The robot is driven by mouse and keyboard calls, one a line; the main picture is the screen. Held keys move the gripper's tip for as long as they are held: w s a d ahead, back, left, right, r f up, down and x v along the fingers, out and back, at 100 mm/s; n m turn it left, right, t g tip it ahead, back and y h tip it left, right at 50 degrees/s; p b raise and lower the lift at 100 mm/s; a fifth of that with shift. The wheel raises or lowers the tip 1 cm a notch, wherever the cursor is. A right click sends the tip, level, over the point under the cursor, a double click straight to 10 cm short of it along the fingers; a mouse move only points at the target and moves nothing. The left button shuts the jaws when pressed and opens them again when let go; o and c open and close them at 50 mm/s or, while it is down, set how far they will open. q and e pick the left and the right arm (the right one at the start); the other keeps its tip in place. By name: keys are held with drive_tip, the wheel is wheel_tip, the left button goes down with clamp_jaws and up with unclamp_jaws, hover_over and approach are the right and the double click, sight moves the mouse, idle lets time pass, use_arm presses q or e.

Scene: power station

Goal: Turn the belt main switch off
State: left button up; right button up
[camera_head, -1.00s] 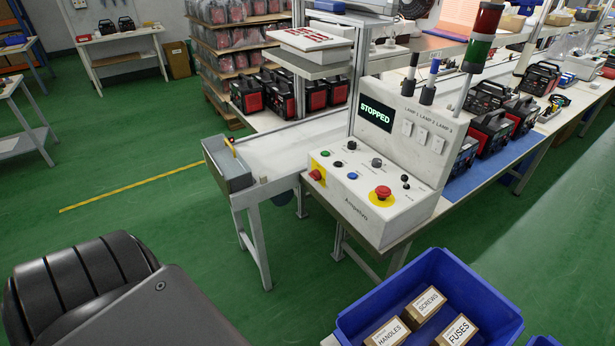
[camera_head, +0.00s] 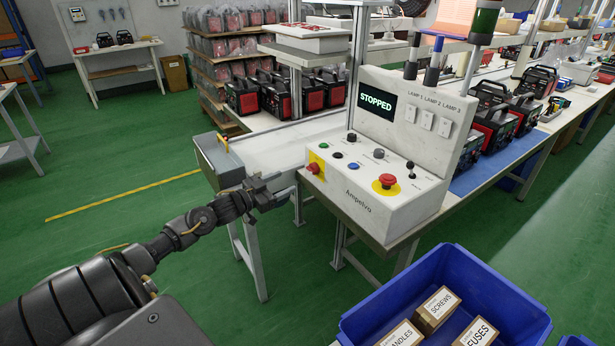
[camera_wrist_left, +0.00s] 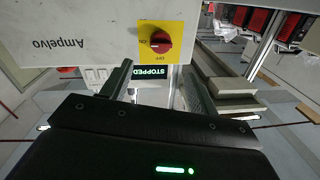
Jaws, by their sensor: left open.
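The belt main switch (camera_head: 314,168) is a red knob on a yellow plate at the left end of the white control box. It also shows in the left wrist view (camera_wrist_left: 160,42), with ON and OFF labels; the picture there looks upside down. A pale mark on the knob seems to lie on its ON-label side, but is too small to be sure. My left gripper (camera_head: 277,188) is open and empty, just left of the switch and apart from it. In the left wrist view the switch lies beyond the gap between its fingers (camera_wrist_left: 159,82). My right gripper is not seen.
The control box (camera_head: 362,207) carries buttons, a red emergency stop (camera_head: 388,181) and a small lever. A screen (camera_head: 377,102) reads STOPPED. The conveyor end (camera_head: 219,160) is close to my left gripper. A blue bin (camera_head: 515,330) with boxes stands in front.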

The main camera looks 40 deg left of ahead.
sight(313, 169)
use_arm(q)
drive_tip(key=x, duration=1)
drive_tip(key=shift+w, duration=0.4)
drive_tip(key=shift+f, duration=0.1)
drive_tip(key=shift+c, duration=0.3)
